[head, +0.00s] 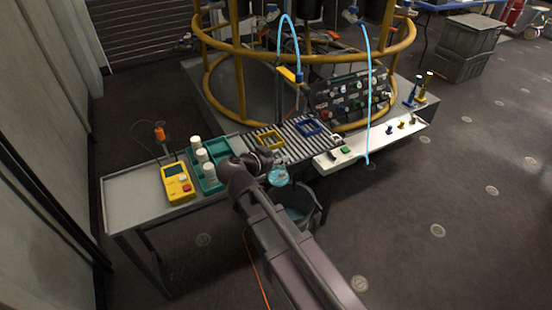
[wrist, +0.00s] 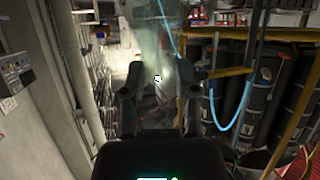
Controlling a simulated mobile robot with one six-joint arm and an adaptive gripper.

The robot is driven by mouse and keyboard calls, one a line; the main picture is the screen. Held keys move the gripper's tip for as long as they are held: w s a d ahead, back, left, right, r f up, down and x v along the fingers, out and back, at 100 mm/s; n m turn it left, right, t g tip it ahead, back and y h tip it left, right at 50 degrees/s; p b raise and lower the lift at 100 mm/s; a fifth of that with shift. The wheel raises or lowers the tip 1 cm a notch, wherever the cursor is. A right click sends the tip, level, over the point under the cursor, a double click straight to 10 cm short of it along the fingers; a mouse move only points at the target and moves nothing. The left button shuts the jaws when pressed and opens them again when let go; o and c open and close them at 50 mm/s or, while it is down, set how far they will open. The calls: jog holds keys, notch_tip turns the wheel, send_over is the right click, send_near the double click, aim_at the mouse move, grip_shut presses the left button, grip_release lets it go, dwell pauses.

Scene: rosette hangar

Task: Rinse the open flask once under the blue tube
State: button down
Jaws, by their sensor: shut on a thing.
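My gripper (head: 270,168) is shut on a clear flask (head: 279,177) with pale blue liquid or tint, held over the right part of the bench. In the wrist view the two fingers (wrist: 160,88) flank a hazy, see-through body, the flask (wrist: 150,42); its mouth is not clear. Two light-blue tubes show in the head view. One blue tube (head: 299,48) arches down to a yellow-and-blue fitting above the slatted rack. The other blue tube (head: 367,110) hangs to the right, apart from the flask. Blue tubing (wrist: 230,122) also loops at the right of the wrist view.
A dark bucket (head: 301,203) stands below the flask. The slatted rack (head: 293,139) holds a yellow and a blue frame. A green tray (head: 222,152) with white-capped containers and a yellow meter (head: 177,184) lie left. A yellow ring frame (head: 237,97) stands behind.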

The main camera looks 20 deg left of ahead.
jog(key=w+d, duration=0.5)
jog(key=w, duration=0.4)
jog(key=w+d, duration=0.5)
jog(key=w, duration=0.4)
jog(key=shift+d+f, duration=0.3)
jog(key=shift+w, duration=0.15)
